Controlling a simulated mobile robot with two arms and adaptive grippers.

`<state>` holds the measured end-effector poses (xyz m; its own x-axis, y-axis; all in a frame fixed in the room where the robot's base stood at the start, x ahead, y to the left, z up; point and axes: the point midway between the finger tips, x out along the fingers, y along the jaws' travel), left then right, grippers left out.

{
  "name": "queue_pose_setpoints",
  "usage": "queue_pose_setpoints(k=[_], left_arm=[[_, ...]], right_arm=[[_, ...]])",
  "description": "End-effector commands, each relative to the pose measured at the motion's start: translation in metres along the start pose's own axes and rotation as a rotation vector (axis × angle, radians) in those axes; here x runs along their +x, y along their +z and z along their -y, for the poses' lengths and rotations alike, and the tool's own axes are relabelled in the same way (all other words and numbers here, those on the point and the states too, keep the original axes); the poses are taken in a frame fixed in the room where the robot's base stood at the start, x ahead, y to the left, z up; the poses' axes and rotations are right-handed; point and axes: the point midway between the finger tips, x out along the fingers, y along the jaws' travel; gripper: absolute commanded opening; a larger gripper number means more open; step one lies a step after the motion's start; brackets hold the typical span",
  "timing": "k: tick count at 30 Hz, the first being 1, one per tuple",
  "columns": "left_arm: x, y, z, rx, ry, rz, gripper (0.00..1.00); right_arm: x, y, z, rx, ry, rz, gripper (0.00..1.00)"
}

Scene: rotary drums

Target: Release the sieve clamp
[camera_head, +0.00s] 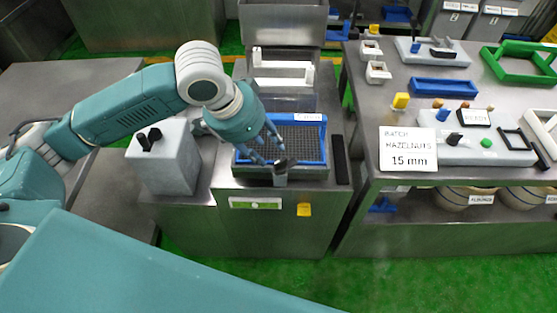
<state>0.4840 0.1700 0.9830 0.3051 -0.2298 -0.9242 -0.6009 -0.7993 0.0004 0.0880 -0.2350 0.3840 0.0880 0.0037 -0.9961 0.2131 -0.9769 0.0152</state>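The blue-framed sieve (311,130) with a dark mesh sits in the metal machine in the middle of the head view. At its front edge is a grey clamp with a dark top (281,172), which I take for the sieve clamp. My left gripper (272,155) reaches down over the left front part of the sieve, just behind and left of the clamp. Its fingers look spread, with nothing visible between them. I cannot tell whether a fingertip touches the clamp. My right gripper is not in view.
A grey box (163,158) with black knobs stands left of the machine. The right table holds a sign reading "BATCH HAZELNUTS 15 mm" (408,149), coloured frames and small parts. Green floor (400,275) is clear in front.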

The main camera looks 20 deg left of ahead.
Motion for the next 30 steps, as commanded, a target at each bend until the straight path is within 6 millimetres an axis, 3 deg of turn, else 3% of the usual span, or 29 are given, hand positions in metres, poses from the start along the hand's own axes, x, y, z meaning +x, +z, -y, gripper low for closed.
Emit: queue_pose_setpoints(k=[9, 15, 28, 30], left_arm=[[0.060, 0.001, -0.002, 0.000, 0.003, 0.003, 0.38], [0.087, 0.000, -0.001, 0.001, 0.001, 0.001, 0.38], [0.098, 0.000, -0.001, 0.003, 0.001, -0.001, 0.38], [0.098, 0.000, -0.001, 0.003, 0.001, -0.001, 0.24]], right_arm=[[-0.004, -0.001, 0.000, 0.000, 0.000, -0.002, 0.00], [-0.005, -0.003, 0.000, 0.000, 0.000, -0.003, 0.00], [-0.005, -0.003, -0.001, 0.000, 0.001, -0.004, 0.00], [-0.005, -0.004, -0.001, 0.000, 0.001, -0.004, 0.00]])
